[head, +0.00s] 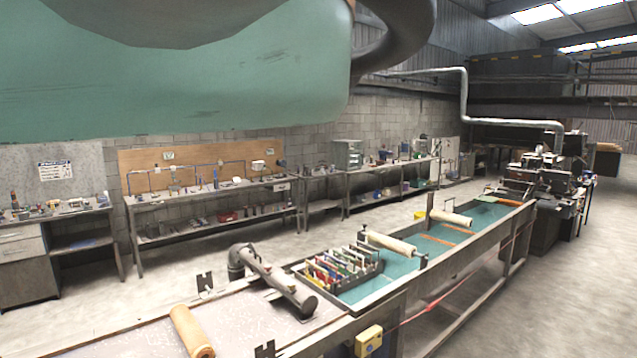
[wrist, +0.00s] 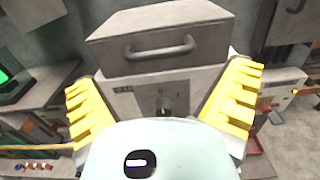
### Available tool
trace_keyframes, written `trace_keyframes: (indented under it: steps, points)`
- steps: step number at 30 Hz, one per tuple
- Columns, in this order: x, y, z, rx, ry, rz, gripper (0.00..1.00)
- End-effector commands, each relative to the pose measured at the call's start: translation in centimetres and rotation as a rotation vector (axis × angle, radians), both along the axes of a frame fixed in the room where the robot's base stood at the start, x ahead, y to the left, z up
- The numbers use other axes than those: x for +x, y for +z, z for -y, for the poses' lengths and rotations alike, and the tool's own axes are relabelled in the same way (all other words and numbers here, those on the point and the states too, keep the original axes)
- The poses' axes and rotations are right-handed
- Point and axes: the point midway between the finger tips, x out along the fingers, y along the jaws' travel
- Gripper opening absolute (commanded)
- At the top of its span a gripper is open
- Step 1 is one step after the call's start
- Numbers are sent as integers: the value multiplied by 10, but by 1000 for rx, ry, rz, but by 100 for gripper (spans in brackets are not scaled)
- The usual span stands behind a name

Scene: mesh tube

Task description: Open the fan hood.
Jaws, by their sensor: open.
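In the wrist view, a grey box-like hood (wrist: 160,38) with a dark bar handle (wrist: 160,48) on its front face lies ahead of my gripper. It looks like the fan hood, and it appears closed down on the grey housing below it. My gripper (wrist: 163,80) has two yellow ribbed fingers spread wide, one on each side of the view, with nothing between them. The handle lies beyond the fingers, and no contact shows. I cannot pick out this hood or my gripper in the head view.
Below the hood is a grey front panel (wrist: 150,92) with a dark knob. The head view shows a long bench (head: 480,240), wall workbenches (head: 210,190) and open concrete floor (head: 540,300). A large teal surface (head: 200,90) very close by blocks the upper left.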

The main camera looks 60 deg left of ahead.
Motion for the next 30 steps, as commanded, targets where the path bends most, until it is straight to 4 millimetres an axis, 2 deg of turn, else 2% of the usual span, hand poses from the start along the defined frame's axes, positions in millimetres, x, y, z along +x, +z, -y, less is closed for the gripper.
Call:
trace_keyframes:
  steps: [1,6,12,25,30]
  points:
    - [0,5,9,0,-3,-5,100]
    - [1,4,31,2,-3,-5,100]
    - [3,3,47,-2,-3,-3,100]
    - [4,-1,53,1,-1,0,100]
    - [4,0,53,1,-1,0,82]
